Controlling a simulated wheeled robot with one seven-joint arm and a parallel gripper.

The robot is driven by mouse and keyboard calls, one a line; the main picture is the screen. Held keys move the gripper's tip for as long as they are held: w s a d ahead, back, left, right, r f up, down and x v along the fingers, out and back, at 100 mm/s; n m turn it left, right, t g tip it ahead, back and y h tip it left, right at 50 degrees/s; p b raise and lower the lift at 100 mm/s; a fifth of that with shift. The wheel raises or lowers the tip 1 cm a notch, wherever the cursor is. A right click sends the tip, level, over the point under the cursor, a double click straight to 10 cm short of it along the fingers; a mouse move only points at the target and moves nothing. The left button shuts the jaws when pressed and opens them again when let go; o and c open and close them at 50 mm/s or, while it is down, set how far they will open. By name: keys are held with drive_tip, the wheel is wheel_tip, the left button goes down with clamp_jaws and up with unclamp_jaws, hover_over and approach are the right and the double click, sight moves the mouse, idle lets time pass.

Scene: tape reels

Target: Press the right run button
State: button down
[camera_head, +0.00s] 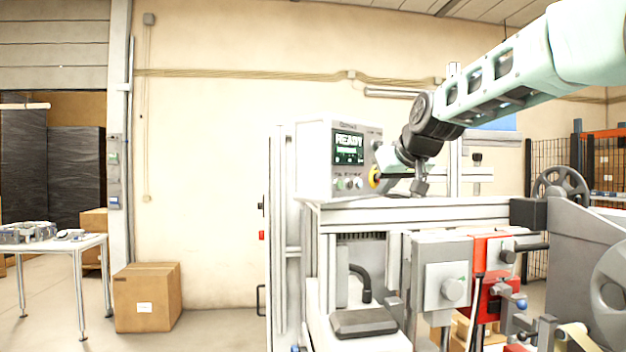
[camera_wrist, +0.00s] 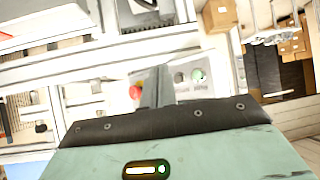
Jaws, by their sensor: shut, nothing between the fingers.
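The grey control box (camera_head: 318,160) stands on the machine frame, its green screen reading READY. A row of small round buttons (camera_head: 349,183) sits below the screen; their labels are too small to read here. A yellow-ringed red stop button (camera_head: 375,177) is on the box's right side. In the wrist view my gripper (camera_wrist: 157,84) is shut and empty. Beyond it show a red button (camera_wrist: 135,91) and a green-lit button (camera_wrist: 198,76), with a grey one between. Which is the right run button, I cannot tell.
The machine's frame rail (camera_head: 430,214) runs below my gripper. A handwheel (camera_head: 561,187) and a red bracket (camera_head: 490,285) are at the right. A cardboard box (camera_head: 147,297) and a white table (camera_head: 75,246) stand at left.

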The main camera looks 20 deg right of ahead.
sight(340, 185)
drive_tip(key=shift+w+r, duration=0.1)
drive_tip(key=shift+r, duration=0.1)
drive_tip(key=w+a+p, duration=0.3)
drive_tip(key=w+p, duration=0.1)
drive_tip(key=w, duration=0.4)
idle(0.4)
drive_tip(key=shift+w+a, duration=0.15)
idle(1.9)
drive_tip(key=shift+w+a, duration=0.1)
drive_tip(key=shift+w, duration=0.2)
drive_tip(key=shift+w+a+p, duration=0.15)
drive_tip(key=shift+w+p, duration=0.2)
idle(0.7)
drive_tip(key=shift+s, duration=0.15)
drive_tip(key=shift+s+d+b, duration=0.25)
drive_tip(key=shift+s+b, duration=0.15)
drive_tip(key=shift+s, duration=0.2)
